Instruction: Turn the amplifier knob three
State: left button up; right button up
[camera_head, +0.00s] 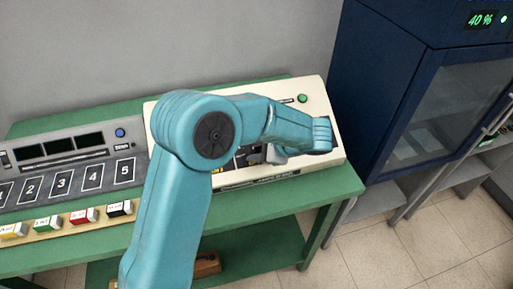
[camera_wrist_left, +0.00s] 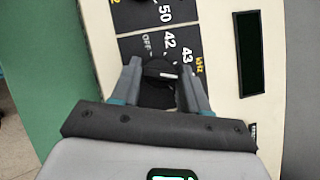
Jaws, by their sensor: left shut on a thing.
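The amplifier (camera_head: 318,98) is a cream box on the green table, largely covered by my left arm in the head view. In the left wrist view its cream panel (camera_wrist_left: 217,40) carries black dial plates. My left gripper (camera_wrist_left: 160,68) is shut on a dark knob (camera_wrist_left: 160,72), one finger on each side. The dial around this knob reads OFF, 42 and 43, with kHz beside it. The knob's own number is not readable. Another dial plate with a 50 lies just above it. In the head view the fingers and held knob are mostly hidden by the arm.
A grey console (camera_head: 75,160) with keys numbered 1 to 5 stands at the left. Several coloured blocks (camera_head: 84,216) sit on a strip in front of it. The green table (camera_head: 335,186) ends at the right, beside a dark blue cabinet (camera_head: 400,90) showing 40 %.

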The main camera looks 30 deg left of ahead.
pick_arm(q)
jog(key=shift+w+r, duration=0.1)
jog(key=shift+r, duration=0.15)
jog(key=o, duration=1)
jog(key=shift+o, duration=0.3)
jog(key=shift+f, duration=0.1)
jog(key=shift+d+r, duration=0.2)
jog(key=shift+d, duration=0.1)
jog(key=v, duration=1.5)
jog(key=shift+d+r+b, duration=0.25)
jog(key=shift+r+b, duration=0.05)
jog(key=shift+b, duration=0.15)
